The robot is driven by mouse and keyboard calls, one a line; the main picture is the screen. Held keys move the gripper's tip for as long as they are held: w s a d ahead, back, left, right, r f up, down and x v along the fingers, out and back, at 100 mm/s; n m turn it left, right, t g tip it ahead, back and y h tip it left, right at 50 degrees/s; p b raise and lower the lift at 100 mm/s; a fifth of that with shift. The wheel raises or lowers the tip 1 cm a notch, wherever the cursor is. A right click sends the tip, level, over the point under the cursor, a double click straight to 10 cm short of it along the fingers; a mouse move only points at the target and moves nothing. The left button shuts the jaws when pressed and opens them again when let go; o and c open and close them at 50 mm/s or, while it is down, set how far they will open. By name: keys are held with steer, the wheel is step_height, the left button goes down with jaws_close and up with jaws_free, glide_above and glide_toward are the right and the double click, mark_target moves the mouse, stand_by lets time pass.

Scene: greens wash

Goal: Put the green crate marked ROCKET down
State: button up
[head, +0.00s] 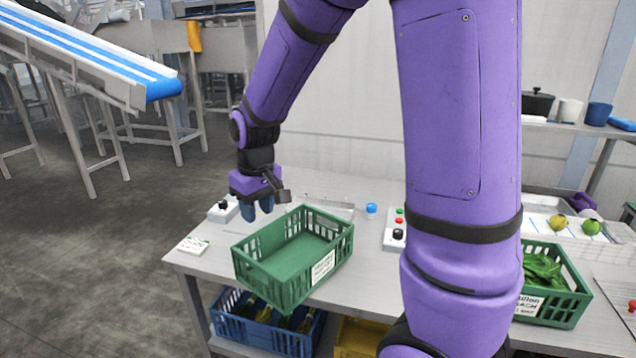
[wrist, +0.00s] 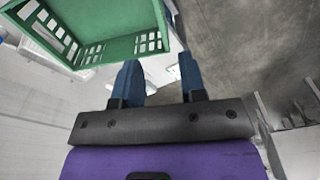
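A green slatted crate (head: 328,262) is at the left part of the steel table (head: 365,292), its near corner showing past the table's front edge. It looks empty, and the writing on its white label is too small to read. Whether its whole base rests on the table I cannot tell. My gripper (head: 257,210) is by the crate's far left side, fingers pointing down. In the wrist view my gripper (wrist: 161,75) has its two blue fingers apart with nothing held between them. The crate (wrist: 120,48) shows there beyond the fingers, at upper left.
A second green crate (head: 578,308) with leafy greens stands at the right, partly behind my arm. A blue crate (head: 262,336) with bottles and a yellow crate (head: 358,338) are below the table. A card (head: 193,245) and button boxes (head: 222,211) lie on the table.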

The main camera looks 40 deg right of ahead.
steer(key=s+r+m+t, duration=0.1)
steer(key=s+r+t, duration=0.1)
steer(key=s+r, duration=0.5)
steer(key=s+r+t, duration=0.2)
steer(key=s+r, duration=0.6)
steer(key=s, duration=0.7)
steer(key=shift+d+r+m, duration=0.15)
steer(key=shift+d+m, duration=0.2)
steer(key=shift+m, duration=0.05)
